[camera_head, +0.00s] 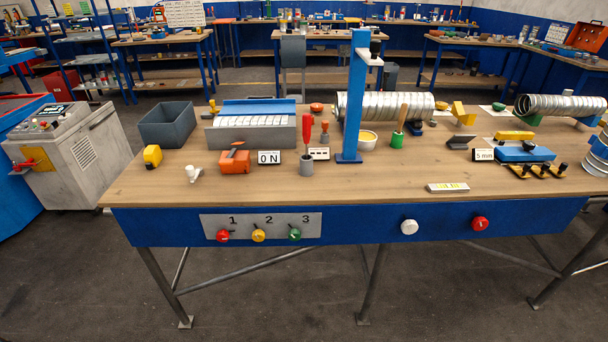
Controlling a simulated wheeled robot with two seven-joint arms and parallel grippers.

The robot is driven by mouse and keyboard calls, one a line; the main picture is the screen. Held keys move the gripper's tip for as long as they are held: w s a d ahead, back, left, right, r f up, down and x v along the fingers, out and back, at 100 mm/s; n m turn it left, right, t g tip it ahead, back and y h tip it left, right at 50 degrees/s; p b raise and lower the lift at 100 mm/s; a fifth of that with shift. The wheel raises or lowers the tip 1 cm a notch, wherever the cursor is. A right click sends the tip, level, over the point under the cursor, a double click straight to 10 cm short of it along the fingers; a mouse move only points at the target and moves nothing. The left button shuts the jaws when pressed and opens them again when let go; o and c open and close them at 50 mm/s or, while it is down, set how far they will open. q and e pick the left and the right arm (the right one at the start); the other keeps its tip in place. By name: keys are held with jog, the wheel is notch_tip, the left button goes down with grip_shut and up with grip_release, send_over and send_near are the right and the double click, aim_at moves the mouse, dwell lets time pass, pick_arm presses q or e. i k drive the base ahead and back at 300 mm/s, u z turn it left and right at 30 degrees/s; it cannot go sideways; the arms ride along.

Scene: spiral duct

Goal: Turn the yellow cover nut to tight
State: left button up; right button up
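Several yellow parts are in view, and I cannot tell for sure which one is the cover nut. A round yellow knob (259,235) is under the number 2 on the bench's front panel (310,220), between a red knob (222,236) and a green knob (294,234). How tight any of them is does not show. Neither of my grippers is in view.
The wooden bench (380,190) holds a grey bin (166,124), a blue post (355,95), spiral ducts (385,107) and several small tools. The grey machine (75,140) stands left of the bench. The floor in front (270,305) is clear.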

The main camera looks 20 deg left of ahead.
aim_at(258, 234)
jog(key=u, duration=2.5)
jog(key=k, duration=0.6)
jog(key=z, duration=2.5)
